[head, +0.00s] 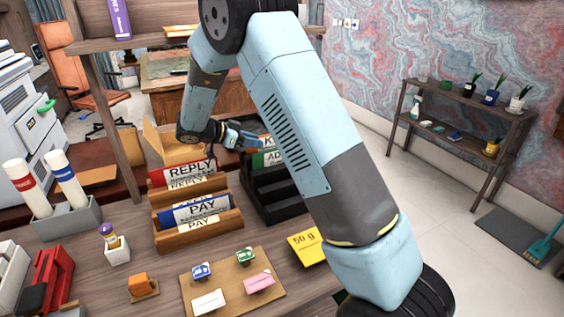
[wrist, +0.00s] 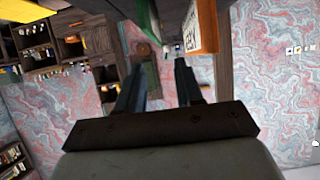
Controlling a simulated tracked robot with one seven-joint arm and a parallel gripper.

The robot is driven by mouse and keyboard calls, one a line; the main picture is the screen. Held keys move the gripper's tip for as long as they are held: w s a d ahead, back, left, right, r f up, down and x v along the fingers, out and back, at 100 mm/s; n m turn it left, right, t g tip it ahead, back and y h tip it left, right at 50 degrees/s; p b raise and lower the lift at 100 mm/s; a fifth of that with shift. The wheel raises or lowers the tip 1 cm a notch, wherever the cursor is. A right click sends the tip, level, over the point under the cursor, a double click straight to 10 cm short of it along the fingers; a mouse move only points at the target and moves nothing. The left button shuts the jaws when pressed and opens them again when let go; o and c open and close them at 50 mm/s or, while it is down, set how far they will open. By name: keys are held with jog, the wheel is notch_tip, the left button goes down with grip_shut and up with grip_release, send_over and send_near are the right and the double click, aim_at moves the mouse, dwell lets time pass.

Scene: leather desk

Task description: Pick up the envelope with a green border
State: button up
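A white-lettered green piece (head: 262,159), starting "AD", stands in the black rack (head: 268,203) in the head view; my arm hides its right part. My gripper (head: 246,138) is just above and left of it. In the wrist view my gripper (wrist: 160,66) has its two fingers apart with nothing seen between them. A green strip (wrist: 148,22) shows at the top of that view, beyond the fingertips and close to the left one. I cannot tell whether it touches a finger, or whether it is the envelope's border.
An orange-edged piece with lettering (wrist: 205,25) is right of the green strip. A wooden rack (head: 168,238) with REPLY and PAY pieces stands left of the black rack. A board (head: 230,297) with small coloured pieces lies in front, beside a yellow "50 g" card (head: 304,246).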

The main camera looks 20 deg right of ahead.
jog(key=s+x, duration=0.1)
jog(key=x, duration=0.4)
send_over(281, 161)
jog(key=a, duration=0.1)
jog(key=shift+w+a+f, duration=0.1)
jog(key=shift+a+f, duration=0.05)
jog(key=shift+f, duration=1.2)
grip_shut()
